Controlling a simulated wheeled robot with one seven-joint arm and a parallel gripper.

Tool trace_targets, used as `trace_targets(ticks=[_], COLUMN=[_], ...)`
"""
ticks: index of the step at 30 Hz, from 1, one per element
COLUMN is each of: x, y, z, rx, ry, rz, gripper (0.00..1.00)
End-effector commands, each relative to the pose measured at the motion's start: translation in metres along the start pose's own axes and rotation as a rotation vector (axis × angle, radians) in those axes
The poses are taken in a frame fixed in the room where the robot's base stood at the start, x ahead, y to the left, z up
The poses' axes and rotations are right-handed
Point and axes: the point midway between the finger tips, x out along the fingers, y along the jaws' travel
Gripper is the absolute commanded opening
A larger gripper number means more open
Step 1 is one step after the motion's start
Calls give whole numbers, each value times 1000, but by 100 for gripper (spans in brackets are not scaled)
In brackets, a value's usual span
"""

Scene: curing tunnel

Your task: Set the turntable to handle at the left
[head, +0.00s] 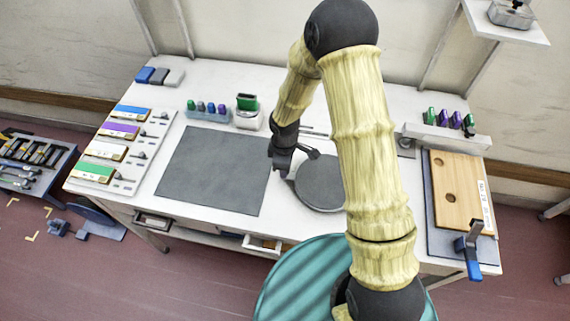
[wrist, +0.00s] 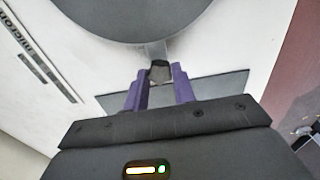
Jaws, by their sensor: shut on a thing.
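The turntable (head: 320,184) is a dark grey round disc on the white workbench, partly hidden behind my arm in the head view. A short grey bar runs out from the disc to a dark handle (wrist: 159,70). My gripper (wrist: 159,80) has its purple fingers on either side of this handle and is shut on it. In the head view my gripper (head: 284,172) is at the left side of the disc; the handle itself is mostly hidden there.
A dark grey mat (head: 212,170) lies left of the turntable. A green-topped container (head: 247,112) and a rack of small bottles (head: 208,112) stand behind it. A wooden board (head: 460,190) with a blue-handled clamp (head: 472,255) is at the right. A partly open drawer (head: 262,244) shows at the front.

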Motion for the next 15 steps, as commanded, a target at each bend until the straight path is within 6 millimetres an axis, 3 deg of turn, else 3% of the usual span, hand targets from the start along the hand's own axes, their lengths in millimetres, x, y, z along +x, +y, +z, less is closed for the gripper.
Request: trace_targets(ticks=[7, 8, 9, 11, 15], x=[0, 0, 0, 0, 0], y=[-2, -2, -2, -2, -1], z=[1, 1, 1, 1, 0], rx=[-5, -5, -5, -4, -3], ry=[-3, -3, -3, -3, -2], rz=[-4, -4, -4, -4, -3], gripper=[0, 32, 40, 48, 48])
